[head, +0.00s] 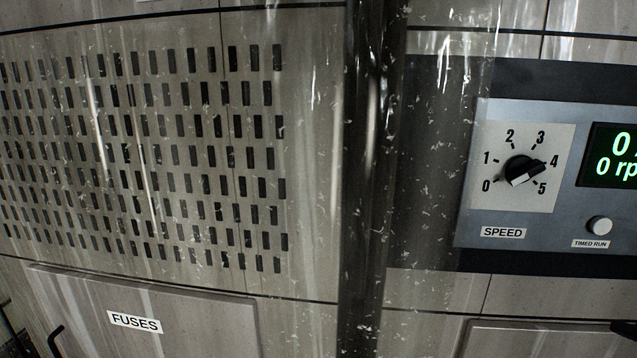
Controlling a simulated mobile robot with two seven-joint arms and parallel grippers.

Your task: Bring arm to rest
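Neither of my grippers can be made out in the head view, and no arm can be clearly seen. A small dark shape (625,330) cuts in at the lower right edge; I cannot tell what it is. The control panel (467,215) at the right carries a black speed knob (520,168) on a pale dial numbered 0 to 5. The knob's pointer seems to lie on the right, near 4. A display (615,158) beside it, cut by the frame edge, shows green "0 rpm" text. A round pale timed-run button (599,226) sits below the display.
A dark vertical column (365,190) stands in front of the cabinet, between the slotted vent panel (310,150) and the controls. A fuses door (200,320) with a black handle (54,340) is at the lower left. Streaks and flecks overlay much of the view.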

